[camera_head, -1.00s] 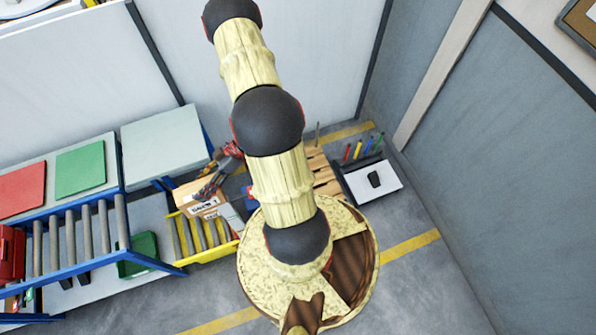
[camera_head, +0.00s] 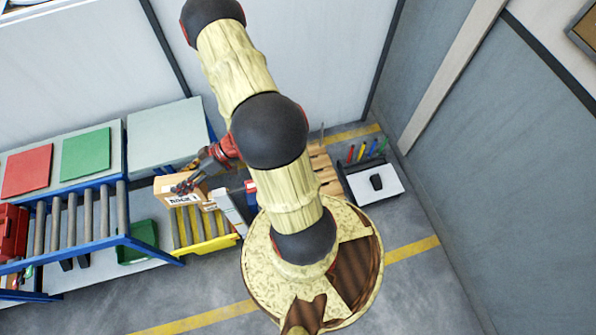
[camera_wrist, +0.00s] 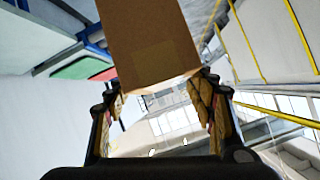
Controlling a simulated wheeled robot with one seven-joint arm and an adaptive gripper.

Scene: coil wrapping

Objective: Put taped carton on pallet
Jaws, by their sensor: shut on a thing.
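The wooden pallet (camera_head: 325,168) shows as slats behind my arm, to the right of the carton. My arm hides part of it.
The yellow roller stand (camera_head: 205,245) is below the carton, with a white box (camera_head: 230,210) beside it. A blue-framed roller table (camera_head: 75,220) stands left. A white-topped stand (camera_head: 372,182) with coloured pens is right of the pallet. Floor at the right is clear.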

